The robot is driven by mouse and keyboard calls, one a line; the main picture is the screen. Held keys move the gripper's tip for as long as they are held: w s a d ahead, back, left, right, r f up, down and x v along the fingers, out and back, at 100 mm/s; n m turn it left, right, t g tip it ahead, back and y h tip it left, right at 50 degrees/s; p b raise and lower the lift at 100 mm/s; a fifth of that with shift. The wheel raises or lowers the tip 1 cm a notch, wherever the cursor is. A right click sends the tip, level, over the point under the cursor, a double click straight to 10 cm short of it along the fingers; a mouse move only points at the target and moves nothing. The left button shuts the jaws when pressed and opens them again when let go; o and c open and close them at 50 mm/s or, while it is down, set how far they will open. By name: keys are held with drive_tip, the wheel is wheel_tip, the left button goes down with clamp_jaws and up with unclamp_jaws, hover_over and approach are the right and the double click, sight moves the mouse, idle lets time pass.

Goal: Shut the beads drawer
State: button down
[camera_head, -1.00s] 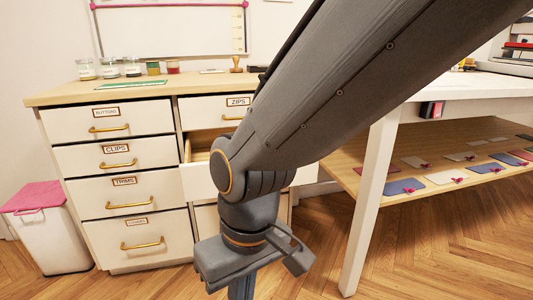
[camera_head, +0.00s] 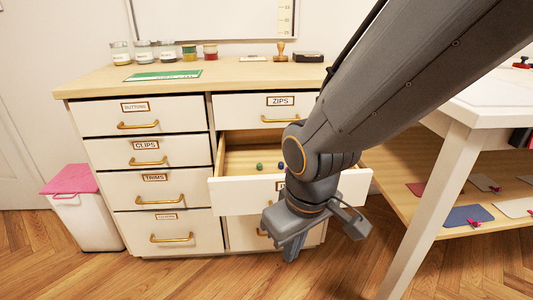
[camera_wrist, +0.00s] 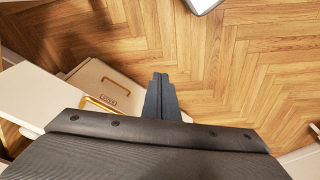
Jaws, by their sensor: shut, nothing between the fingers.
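An open drawer (camera_head: 237,196) sticks out of the right column of the white cabinet, below the closed ZIPS drawer (camera_head: 240,112). Its front is white, and its label is mostly hidden by my arm, so I cannot read it. A green bead (camera_head: 259,166) and a blue bead (camera_head: 281,166) lie inside. My gripper (camera_head: 290,254) is shut and empty, pointing down in front of the open drawer's face. Whether it touches the drawer is unclear. The wrist view shows my gripper (camera_wrist: 162,92) over the floor, beside white drawer fronts with gold handles.
The left column's drawers, such as CLIPS (camera_head: 115,154), are closed. A pink-lidded bin (camera_head: 87,218) stands left. A white table's leg (camera_head: 430,215) stands close on the right. Wooden floor (camera_head: 190,280) lies in front.

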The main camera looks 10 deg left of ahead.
drive_tip(key=w+a+r+n+t+y+p, duration=0.2)
drive_tip(key=r+n+p, duration=0.4)
drive_tip(key=p, duration=0.5)
drive_tip(key=w+a+r+n+t+y+p, duration=0.1)
drive_tip(key=w+r+n+y+p, duration=0.3)
drive_tip(key=r+p, duration=0.55)
drive_tip(key=n+h+p, duration=0.1)
drive_tip(key=p, duration=0.1)
approach(248, 187)
drive_tip(key=f, duration=0.1)
drive_tip(key=a+f, duration=0.2)
drive_tip(key=shift+f, duration=0.35)
drive_tip(key=shift+w+a, duration=0.15)
drive_tip(key=shift+w, duration=0.6)
drive_tip(key=shift+w, duration=0.15)
